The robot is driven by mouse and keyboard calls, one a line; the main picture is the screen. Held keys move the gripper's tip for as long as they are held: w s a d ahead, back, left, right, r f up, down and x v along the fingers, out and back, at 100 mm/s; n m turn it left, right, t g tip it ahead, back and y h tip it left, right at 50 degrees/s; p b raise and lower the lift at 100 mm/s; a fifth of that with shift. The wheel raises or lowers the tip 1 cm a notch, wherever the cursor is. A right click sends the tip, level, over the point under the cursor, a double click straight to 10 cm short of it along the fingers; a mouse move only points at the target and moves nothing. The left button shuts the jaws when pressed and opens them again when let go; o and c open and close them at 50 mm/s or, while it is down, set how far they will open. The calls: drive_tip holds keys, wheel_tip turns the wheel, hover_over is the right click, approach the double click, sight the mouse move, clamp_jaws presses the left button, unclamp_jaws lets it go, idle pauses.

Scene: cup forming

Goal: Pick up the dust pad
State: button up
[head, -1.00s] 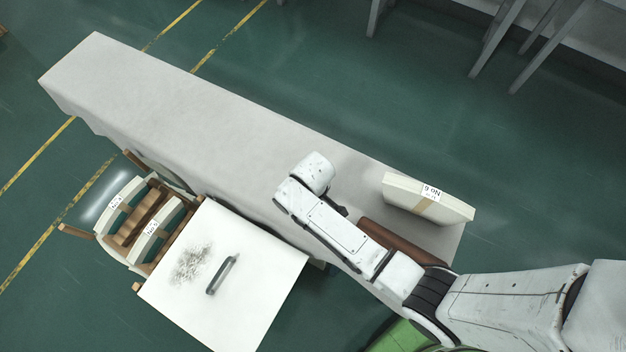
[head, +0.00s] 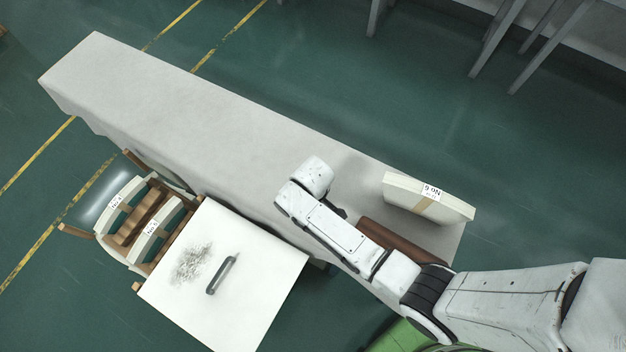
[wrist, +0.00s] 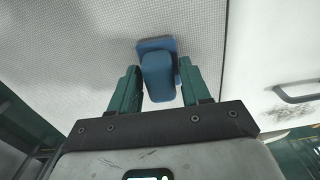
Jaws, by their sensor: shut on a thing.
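The dust pad is a blue block with a flat blue base (wrist: 157,76), seen at the middle of the wrist view. My gripper (wrist: 160,66) has its two green fingers on either side of the blue handle and is shut on it. The pad's flat base lies beyond the fingertips, against the grey table cloth; I cannot tell whether it touches the cloth. In the head view my arm's end hides both the gripper and the pad over the table's near edge.
The long grey-clothed table (head: 190,115) is mostly clear. A cream box labelled No 6 (head: 405,191) stands at its right end. A white lid with a black handle and a patch of dust (head: 255,290) lies lower left, beside wooden racks with labelled pale pieces (head: 155,238).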

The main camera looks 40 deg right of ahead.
drive_tip(key=shift+r, duration=0.85)
drive_tip(key=s+a+r, duration=0.8)
drive_tip(key=s+r, duration=0.3)
drive_tip(key=shift+s+r, duration=0.15)
drive_tip(key=shift+r, duration=0.05)
drive_tip(key=shift+a, duration=0.1)
drive_tip(key=o, duration=0.4)
drive_tip(key=shift+c, duration=1.3)
